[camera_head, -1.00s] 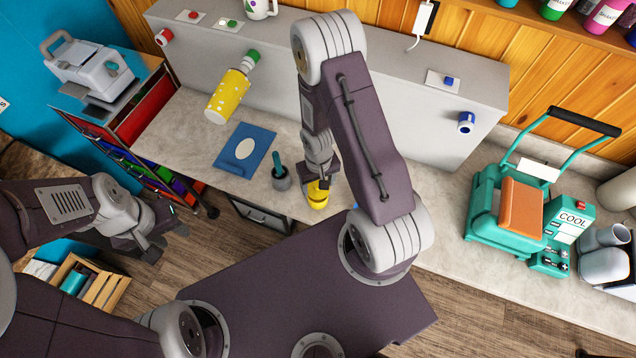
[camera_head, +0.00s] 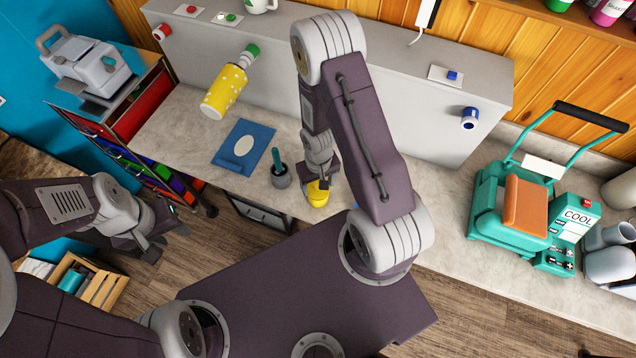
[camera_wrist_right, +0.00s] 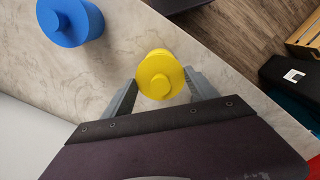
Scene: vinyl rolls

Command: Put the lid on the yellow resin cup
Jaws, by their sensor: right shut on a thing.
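A yellow round lid with a knob (camera_wrist_right: 158,82) sits between the fingers of my right gripper (camera_wrist_right: 160,92) in the right wrist view. In the head view my right gripper (camera_head: 322,180) is low over the worktop's front edge, shut on the lid. The yellow resin cup (camera_head: 317,198) shows directly under the gripper there. Lid and cup look stacked, but the fingers hide the seam, so I cannot tell whether the lid is fully seated. My left gripper (camera_head: 165,241) is empty and open, over the floor at the left.
A blue lidded cup (camera_wrist_right: 72,22) stands near the yellow one. A grey pot with a teal handle (camera_head: 280,176) and a blue board (camera_head: 244,148) are to the left on the worktop. A teal press (camera_head: 510,205) stands at the right.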

